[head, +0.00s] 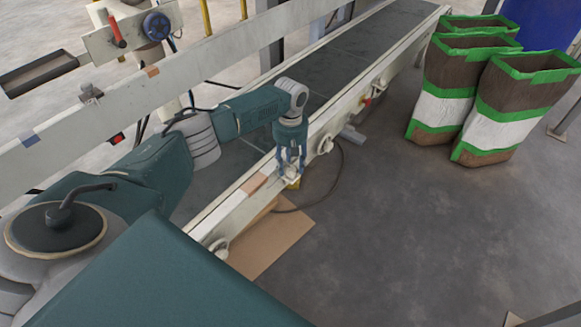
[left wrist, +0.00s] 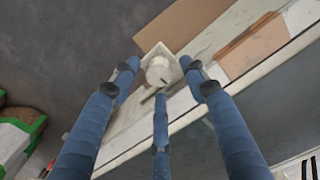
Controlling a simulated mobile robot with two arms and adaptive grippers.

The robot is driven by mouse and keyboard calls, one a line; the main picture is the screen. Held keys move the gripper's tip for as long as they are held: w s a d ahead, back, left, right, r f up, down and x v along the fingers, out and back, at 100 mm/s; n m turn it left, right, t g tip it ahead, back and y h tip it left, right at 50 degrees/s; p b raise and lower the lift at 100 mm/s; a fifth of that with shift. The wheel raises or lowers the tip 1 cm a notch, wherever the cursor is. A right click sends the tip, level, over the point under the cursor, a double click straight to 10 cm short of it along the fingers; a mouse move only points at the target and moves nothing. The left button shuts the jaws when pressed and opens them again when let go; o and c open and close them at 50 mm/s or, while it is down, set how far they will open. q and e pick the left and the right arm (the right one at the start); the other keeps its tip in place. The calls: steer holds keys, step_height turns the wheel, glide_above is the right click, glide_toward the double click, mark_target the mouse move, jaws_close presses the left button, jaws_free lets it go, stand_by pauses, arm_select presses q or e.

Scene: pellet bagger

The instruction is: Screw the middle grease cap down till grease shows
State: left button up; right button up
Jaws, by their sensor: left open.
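The conveyor's near side rail (head: 340,108) carries several pale round caps and fittings. The middle grease cap (left wrist: 158,71) shows in the left wrist view as a small white round cap on a pale square block. My left gripper (head: 290,170) is right over it in the head view, fingers pointing down. In the left wrist view the three blue fingers of my left gripper (left wrist: 160,88) are spread around the cap, with gaps visible. In the head view the fingers largely hide the cap. I cannot make out any grease. My right gripper is not in view.
Another round fitting (head: 325,145) sits farther along the rail, and one more (head: 220,248) sits nearer. A cardboard sheet (head: 270,243) lies on the floor below. Tall brown, green and white bags (head: 447,85) stand at right. The floor between is clear.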

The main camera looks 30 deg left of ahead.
arm_select(q)
steer(key=shift+f, duration=0.3)
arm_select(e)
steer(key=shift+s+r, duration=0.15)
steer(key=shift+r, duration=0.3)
arm_select(q)
steer(key=shift+c, duration=0.3)
jaws_close()
